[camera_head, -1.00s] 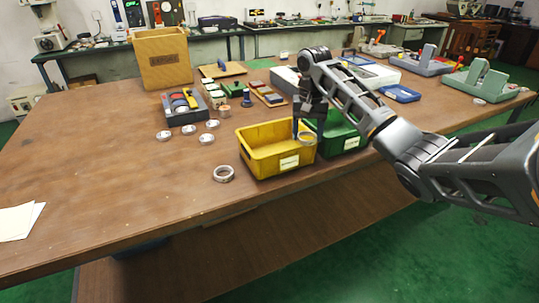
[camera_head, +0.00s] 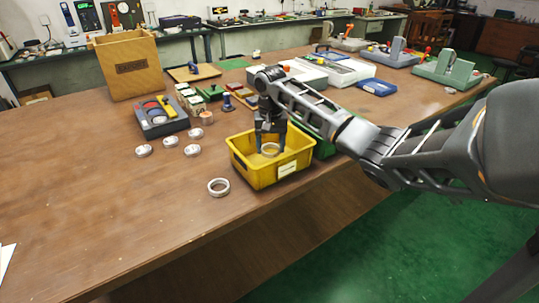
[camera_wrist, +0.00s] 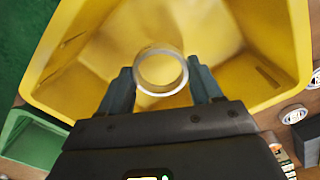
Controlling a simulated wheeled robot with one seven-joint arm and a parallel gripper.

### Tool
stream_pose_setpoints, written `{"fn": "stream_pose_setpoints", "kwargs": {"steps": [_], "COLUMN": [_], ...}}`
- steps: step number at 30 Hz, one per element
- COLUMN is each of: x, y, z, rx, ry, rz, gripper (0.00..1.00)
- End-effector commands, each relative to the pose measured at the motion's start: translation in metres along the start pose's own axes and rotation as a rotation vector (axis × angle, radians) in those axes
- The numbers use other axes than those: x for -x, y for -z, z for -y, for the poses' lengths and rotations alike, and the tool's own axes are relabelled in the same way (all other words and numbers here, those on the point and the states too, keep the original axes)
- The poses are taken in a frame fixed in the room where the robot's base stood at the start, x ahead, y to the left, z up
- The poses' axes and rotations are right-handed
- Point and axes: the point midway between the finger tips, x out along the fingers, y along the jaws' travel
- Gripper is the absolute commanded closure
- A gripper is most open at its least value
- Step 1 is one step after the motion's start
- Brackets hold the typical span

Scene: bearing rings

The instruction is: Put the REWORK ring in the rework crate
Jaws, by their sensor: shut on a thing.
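My gripper (camera_head: 270,146) points down into the mouth of the yellow crate (camera_head: 244,171). It is shut on a pale metal ring (camera_head: 270,150). In the wrist view the ring (camera_wrist: 161,91) sits between the two fingertips (camera_wrist: 162,84), with the yellow crate's inside (camera_wrist: 210,30) behind it. I cannot tell how far the ring is above the crate floor. The crate's front label (camera_head: 287,169) is too small to read. Another similar ring (camera_head: 218,187) lies flat on the table in front of the yellow crate. No REWORK marking is readable on either ring.
A green crate (camera_head: 326,149) stands right of the yellow one, partly behind my arm. Several small round parts (camera_head: 192,150) lie left of the yellow crate, near a grey tray (camera_head: 163,130). A wooden box (camera_head: 128,66) stands at the back left. The table's left front (camera_head: 100,215) is clear.

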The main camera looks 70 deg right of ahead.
Motion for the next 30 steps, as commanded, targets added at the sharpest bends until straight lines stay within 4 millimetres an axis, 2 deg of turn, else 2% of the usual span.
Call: {"fn": "stream_pose_setpoints", "kwargs": {"steps": [9,21,22,30], "x": [-0.036,-0.041,-0.041,-0.041], "y": [0.000,-0.001,0.000,0.000], "z": [0.000,0.001,0.000,0.000], "rx": [0.000,0.001,0.001,0.001], "ry": [0.000,0.001,0.001,0.001], "rz": [0.001,0.000,0.000,0.000], "gripper": [0.74,0.74,0.34,0.10]}}
